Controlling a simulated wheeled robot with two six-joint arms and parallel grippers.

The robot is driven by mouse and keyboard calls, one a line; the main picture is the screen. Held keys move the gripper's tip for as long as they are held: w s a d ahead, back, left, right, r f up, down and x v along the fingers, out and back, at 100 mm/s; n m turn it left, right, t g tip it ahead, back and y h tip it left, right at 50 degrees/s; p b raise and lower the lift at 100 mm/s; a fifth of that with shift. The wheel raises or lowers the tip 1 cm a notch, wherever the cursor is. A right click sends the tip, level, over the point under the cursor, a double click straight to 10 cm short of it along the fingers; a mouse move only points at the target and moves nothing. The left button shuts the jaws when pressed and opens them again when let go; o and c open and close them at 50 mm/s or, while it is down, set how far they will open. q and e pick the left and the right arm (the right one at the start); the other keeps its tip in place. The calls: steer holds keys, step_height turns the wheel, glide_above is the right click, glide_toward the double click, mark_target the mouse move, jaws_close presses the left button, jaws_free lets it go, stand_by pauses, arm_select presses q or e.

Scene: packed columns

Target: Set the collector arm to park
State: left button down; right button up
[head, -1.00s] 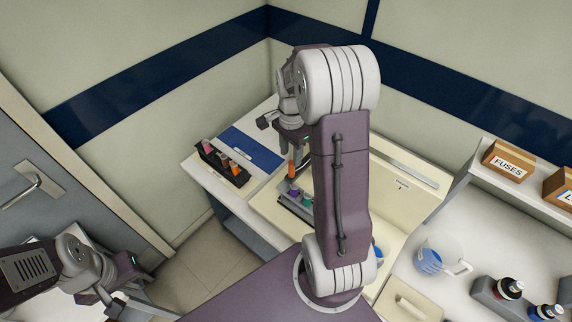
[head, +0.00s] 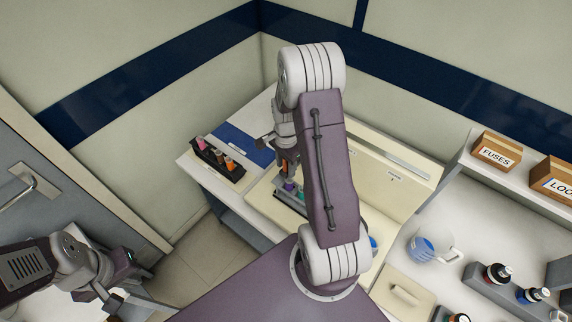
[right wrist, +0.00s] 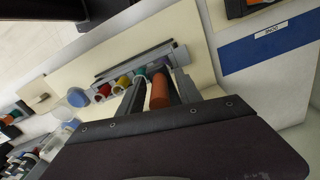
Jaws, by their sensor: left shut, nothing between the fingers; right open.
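My right gripper (right wrist: 158,80) is open, with its fingers on either side of an orange cylinder (right wrist: 159,92) in the right wrist view. Whether the fingers touch it I cannot tell. The cylinder is at a grey rack (right wrist: 177,53) with several coloured tubes. The rack (head: 290,209) also shows in the head view, partly behind my right arm. My left gripper (head: 112,303) is shut and empty at the lower left, far from the rack. I cannot pick out a collector arm with certainty; my right arm hides part of the cream station (head: 262,197).
A blue panel (head: 246,146) and a black holder with several tubes (head: 218,160) lie left of the rack. On the right are a jug with blue liquid (head: 424,248), a bottle rack (head: 508,288) and a shelf with a FUSES box (head: 497,151). A door (head: 45,170) is at left.

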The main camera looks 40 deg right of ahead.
jaws_close()
stand_by(1.3)
